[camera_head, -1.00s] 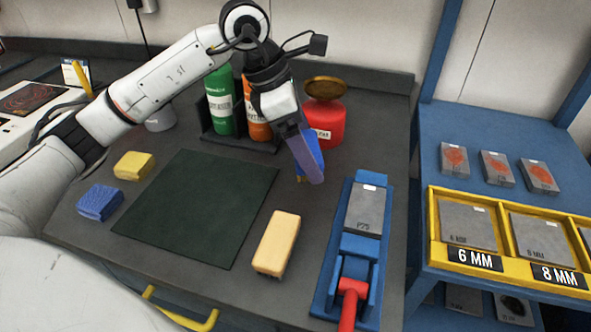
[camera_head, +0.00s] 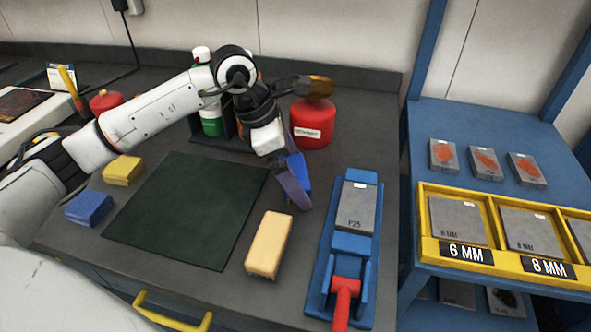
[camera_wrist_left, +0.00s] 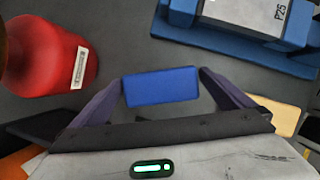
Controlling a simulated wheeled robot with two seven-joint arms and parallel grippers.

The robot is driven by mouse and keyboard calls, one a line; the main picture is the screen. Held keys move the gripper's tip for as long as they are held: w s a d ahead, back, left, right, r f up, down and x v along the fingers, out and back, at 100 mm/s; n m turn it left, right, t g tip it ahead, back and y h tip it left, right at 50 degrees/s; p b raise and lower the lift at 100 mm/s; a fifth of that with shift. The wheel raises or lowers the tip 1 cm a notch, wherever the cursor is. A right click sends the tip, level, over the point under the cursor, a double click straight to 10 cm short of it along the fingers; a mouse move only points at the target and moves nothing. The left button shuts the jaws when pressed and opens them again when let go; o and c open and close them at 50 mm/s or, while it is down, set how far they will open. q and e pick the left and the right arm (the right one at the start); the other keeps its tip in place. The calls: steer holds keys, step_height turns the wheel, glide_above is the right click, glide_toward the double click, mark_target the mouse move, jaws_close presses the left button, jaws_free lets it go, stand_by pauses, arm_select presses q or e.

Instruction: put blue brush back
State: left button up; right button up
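The blue brush shows as a blue block (camera_head: 303,168) at my left fingertips, to the right of the dark mat. It also shows in the left wrist view (camera_wrist_left: 160,87), lying across between the two fingers with its ends against them. My left gripper (camera_head: 298,185) points down and is shut on it; one finger hides part of the block in the head view. I cannot tell whether the brush touches the bench. Another blue block (camera_head: 88,208) lies left of the mat. My right gripper is not in view.
A red can (camera_head: 313,125) stands just behind the gripper, with a bottle rack beside it. A tan block (camera_head: 269,246) and a blue clamp fixture (camera_head: 326,262) are in front. The dark mat (camera_head: 185,210) is bare. A blue plate rack (camera_head: 405,250) stands at right.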

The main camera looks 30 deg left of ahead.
arm_select(q)
steer(key=shift+a+r, duration=0.1)
steer(key=shift+r, duration=0.35)
steer(key=v, duration=1.1)
steer(key=shift+r, duration=0.25)
steer(key=shift+s, duration=0.15)
